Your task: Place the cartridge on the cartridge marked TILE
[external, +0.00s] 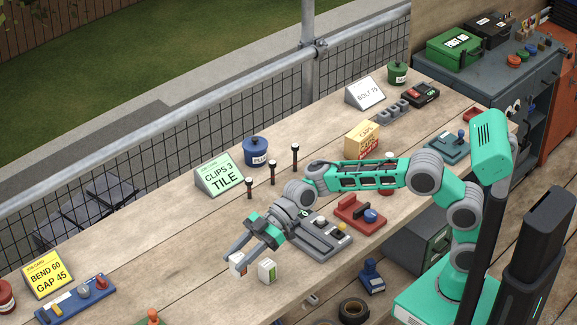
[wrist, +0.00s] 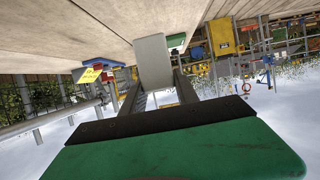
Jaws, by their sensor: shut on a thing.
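My gripper (external: 238,257) is shut on a white cartridge (external: 238,266) above the front part of the bench. In the wrist view the held cartridge (wrist: 152,60) shows as a plain grey-white block between the fingers. A second cartridge (external: 267,270), white with a green face, stands on the bench just right of the held one, with a small gap between them in the picture. Its lettering is too small to read. A green-topped sign (external: 220,175) reading "CLIPS 3 TILE" stands farther back.
A grey fixture (external: 320,238) and a red one (external: 360,213) lie right of the gripper. Dark upright pegs (external: 272,173) and a blue pot (external: 256,151) stand behind. A yellow sign (external: 47,273) and a blue tool rack (external: 76,301) are at left. The bench between is clear.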

